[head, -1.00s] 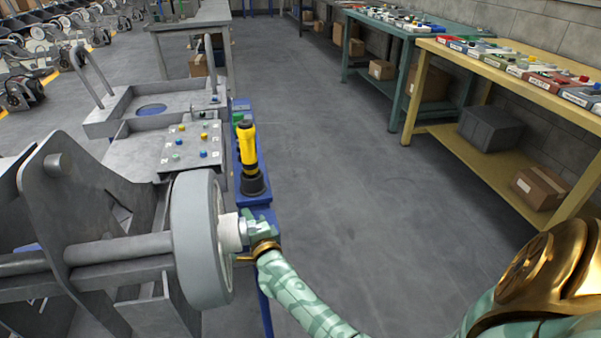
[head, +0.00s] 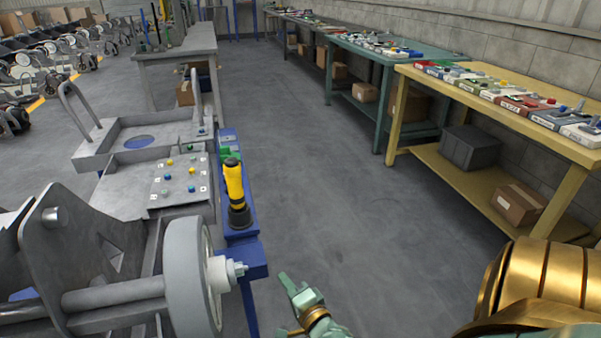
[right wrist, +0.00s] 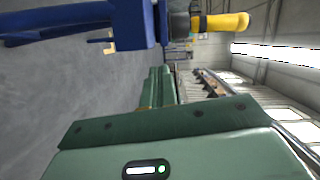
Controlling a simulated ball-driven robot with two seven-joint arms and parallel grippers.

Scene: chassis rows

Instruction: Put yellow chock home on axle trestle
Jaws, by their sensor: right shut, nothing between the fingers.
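No piece is plainly a yellow chock. A yellow upright piece with a dark base (head: 234,190) stands on the narrow blue trestle (head: 242,262); I cannot tell whether it is the chock. It also shows in the right wrist view (right wrist: 222,22), near the blue trestle end (right wrist: 134,24). A grey wheel (head: 188,275) on an axle stands left of the trestle, its hub end bare. My right gripper (head: 283,278) is shut and empty, apart from the hub, to its lower right. Its fingers show in the right wrist view (right wrist: 162,75). My left gripper is out of view.
A grey chassis with a panel of coloured knobs (head: 180,182) lies beyond the wheel. A yellow bench (head: 465,90) and a teal bench (head: 372,52) with parts line the right wall. The floor (head: 330,190) between is clear.

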